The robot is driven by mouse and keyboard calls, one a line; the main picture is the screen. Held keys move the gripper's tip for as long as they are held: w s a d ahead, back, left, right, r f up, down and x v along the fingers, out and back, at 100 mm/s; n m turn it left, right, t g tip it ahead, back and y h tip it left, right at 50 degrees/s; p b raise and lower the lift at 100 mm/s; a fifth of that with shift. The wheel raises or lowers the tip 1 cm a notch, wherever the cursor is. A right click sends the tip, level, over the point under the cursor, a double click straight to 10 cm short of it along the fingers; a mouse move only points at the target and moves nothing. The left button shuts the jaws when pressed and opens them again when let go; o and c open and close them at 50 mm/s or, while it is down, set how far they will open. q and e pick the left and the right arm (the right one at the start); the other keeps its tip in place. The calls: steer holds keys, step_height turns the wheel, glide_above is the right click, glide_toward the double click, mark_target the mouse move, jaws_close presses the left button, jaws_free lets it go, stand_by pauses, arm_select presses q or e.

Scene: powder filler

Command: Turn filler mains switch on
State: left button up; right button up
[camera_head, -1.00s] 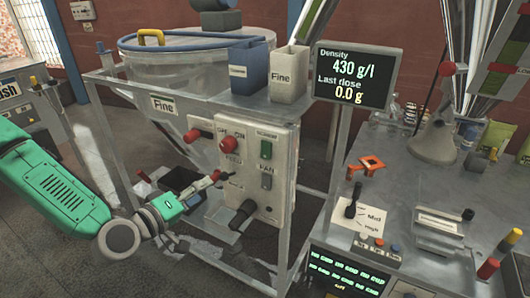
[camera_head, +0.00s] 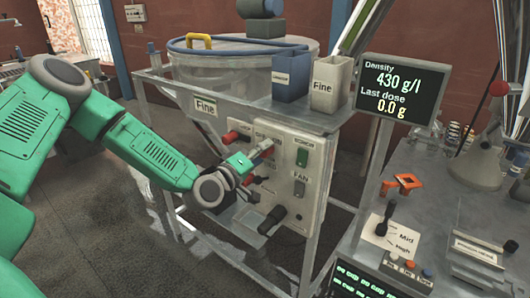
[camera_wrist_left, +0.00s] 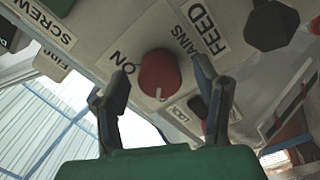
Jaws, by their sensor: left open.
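The red round switch knob (camera_wrist_left: 158,74) sits on the panel in the left wrist view, by the labels ON and a partly cut MAINS. Its white mark points toward the bottom of that view, not at ON. My left gripper (camera_wrist_left: 160,80) is open, one finger on each side of the knob; I cannot tell whether they touch it. In the head view my left gripper (camera_head: 256,160) is at the grey control panel (camera_head: 311,195) of the filler and partly hides the red knob (camera_head: 266,149). My right gripper is not in view.
A second red switch (camera_head: 231,137) is left of the knob. A green switch (camera_head: 302,157) and a black knob (camera_head: 273,218) are also on the panel. A blue container (camera_head: 291,78) and a white container (camera_head: 330,84) stand above. The display (camera_head: 402,90) is at right.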

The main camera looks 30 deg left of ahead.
arm_select(q)
steer(key=shift+w+a, duration=0.2)
steer(key=shift+w, duration=0.45)
steer(key=shift+d, duration=0.15)
steer(key=c, duration=1.1)
steer(key=shift+c, duration=0.2)
